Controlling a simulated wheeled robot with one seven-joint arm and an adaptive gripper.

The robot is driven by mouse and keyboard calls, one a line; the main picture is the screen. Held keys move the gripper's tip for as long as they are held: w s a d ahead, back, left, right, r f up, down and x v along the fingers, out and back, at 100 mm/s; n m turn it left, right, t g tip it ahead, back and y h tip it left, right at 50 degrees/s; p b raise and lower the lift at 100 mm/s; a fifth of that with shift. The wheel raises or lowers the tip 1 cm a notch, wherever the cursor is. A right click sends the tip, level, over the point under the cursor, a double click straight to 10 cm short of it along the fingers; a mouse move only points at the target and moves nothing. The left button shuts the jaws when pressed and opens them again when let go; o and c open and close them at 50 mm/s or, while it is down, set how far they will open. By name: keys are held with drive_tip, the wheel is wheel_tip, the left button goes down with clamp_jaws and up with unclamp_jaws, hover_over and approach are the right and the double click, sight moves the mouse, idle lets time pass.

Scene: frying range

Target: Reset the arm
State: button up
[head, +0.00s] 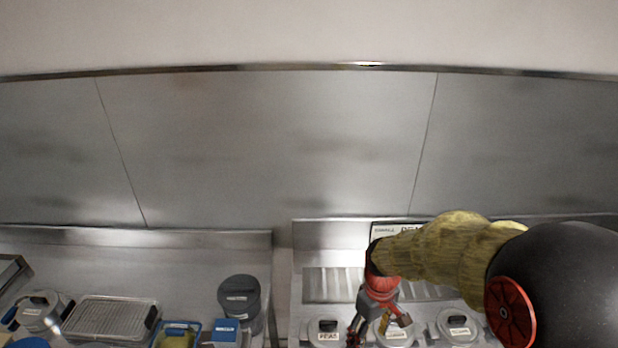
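My arm comes in from the right edge in the head view, with a black joint, a yellowish sleeve and a red wrist. My gripper (380,322) points down at the end of it, over the row of round lidded containers at the bottom of the picture. Its fingers are small and partly lost against the grey lid (397,336) behind them. I cannot tell whether they are apart or closed, or whether they touch the lid.
Other lidded containers (324,329) and (460,327) stand on either side. To the left are a dark grey canister (240,297), a blue box (226,333), a blue-rimmed tray (194,328), a wire-topped tray (110,300) and a lidded pot (38,310). A steel wall (270,150) rises behind.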

drive_tip(key=s+d+r+m+t+b, duration=0.2)
drive_tip(key=s+r+m+t+b, duration=0.1)
drive_tip(key=s+r+b, duration=0.2)
drive_tip(key=s+d+r+m+t+b, duration=0.1)
drive_tip(key=s+r+m+t+b, duration=0.2)
drive_tip(key=s, duration=0.7)
wheel_tip(320, 180, up, 4)
drive_tip(key=shift+d+f+m+t+b, duration=0.2)
drive_tip(key=shift+d+m+t+b, duration=0.15)
drive_tip(key=shift+b, duration=0.6)
